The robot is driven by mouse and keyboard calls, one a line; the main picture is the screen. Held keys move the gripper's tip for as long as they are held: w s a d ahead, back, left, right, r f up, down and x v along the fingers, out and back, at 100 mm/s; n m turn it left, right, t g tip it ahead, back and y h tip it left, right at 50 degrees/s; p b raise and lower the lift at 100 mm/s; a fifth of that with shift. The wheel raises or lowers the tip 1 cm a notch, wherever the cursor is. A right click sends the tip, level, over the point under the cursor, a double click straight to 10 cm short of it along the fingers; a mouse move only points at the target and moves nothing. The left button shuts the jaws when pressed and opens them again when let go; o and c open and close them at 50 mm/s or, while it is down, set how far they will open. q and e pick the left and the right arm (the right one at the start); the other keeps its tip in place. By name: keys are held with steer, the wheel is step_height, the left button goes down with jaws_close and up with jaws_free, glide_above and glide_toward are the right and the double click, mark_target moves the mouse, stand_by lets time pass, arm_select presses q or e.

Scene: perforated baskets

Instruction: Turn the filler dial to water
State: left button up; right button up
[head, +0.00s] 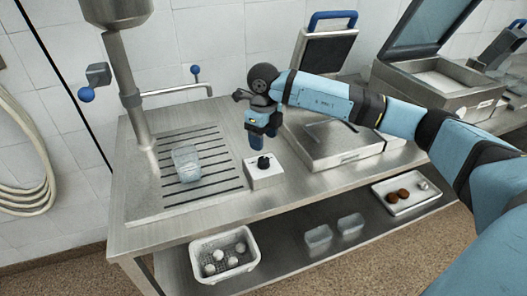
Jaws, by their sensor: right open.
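The filler dial (263,162) is a black knob on top of a small pale box (265,177) on the steel counter, right of the slotted drain. The direction the knob points is too small to tell. My right gripper (256,143) hangs fingers-down just above and slightly behind the dial. It is open and holds nothing; whether a finger touches the knob cannot be told. A clear container (186,163) stands on the drain grate (218,187), left of the dial. My left gripper is out of view.
A filler column with a side spout (180,90) and blue-knobbed levers (86,94) rises at the left. An open press (330,140) stands right of the dial. The lower shelf holds a white perforated basket (225,255), clear containers (318,238) and a tray (406,208) of brown items.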

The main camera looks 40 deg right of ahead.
step_height(320, 180, up, 7)
steer(key=shift+f, duration=0.15)
stand_by(0.5)
